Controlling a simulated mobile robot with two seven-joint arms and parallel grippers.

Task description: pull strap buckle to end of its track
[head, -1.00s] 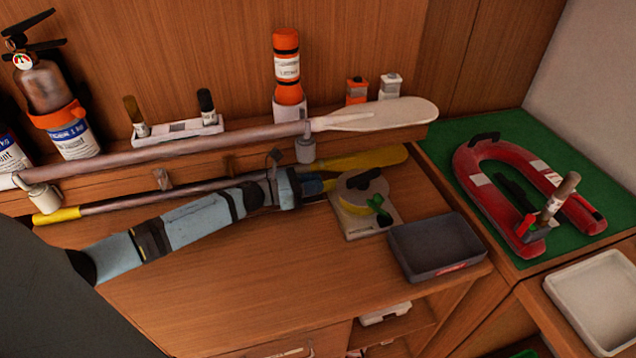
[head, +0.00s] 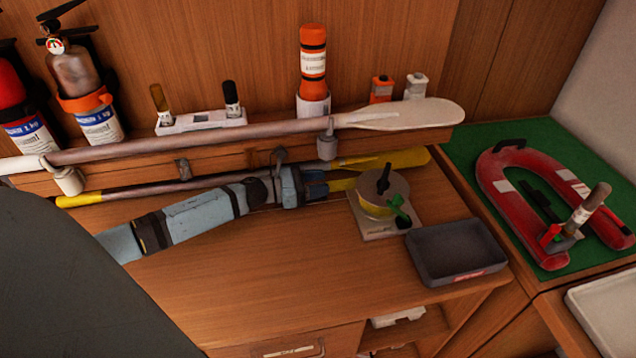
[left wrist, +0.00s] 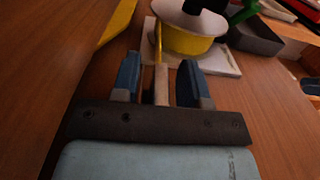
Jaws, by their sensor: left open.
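A round reel with a pale top (head: 390,183), a black lever and a green handle stands on a pale base plate. A yellow strap (head: 342,185) runs from it toward my left gripper (head: 322,186). In the left wrist view the strap (left wrist: 158,45) leads to a tan piece (left wrist: 161,84), seemingly the buckle. It lies between the blue fingers of my left gripper (left wrist: 160,80), which are open with gaps seen on both sides. The reel's yellow side (left wrist: 185,40) shows ahead. I see no track clearly. My right gripper is out of view.
A yellow-ended paddle (head: 390,160) lies just behind my gripper, below a white-bladed oar (head: 410,113) on supports. A dark tray (head: 457,252) stands right of the reel. The front tabletop (head: 280,270) is clear.

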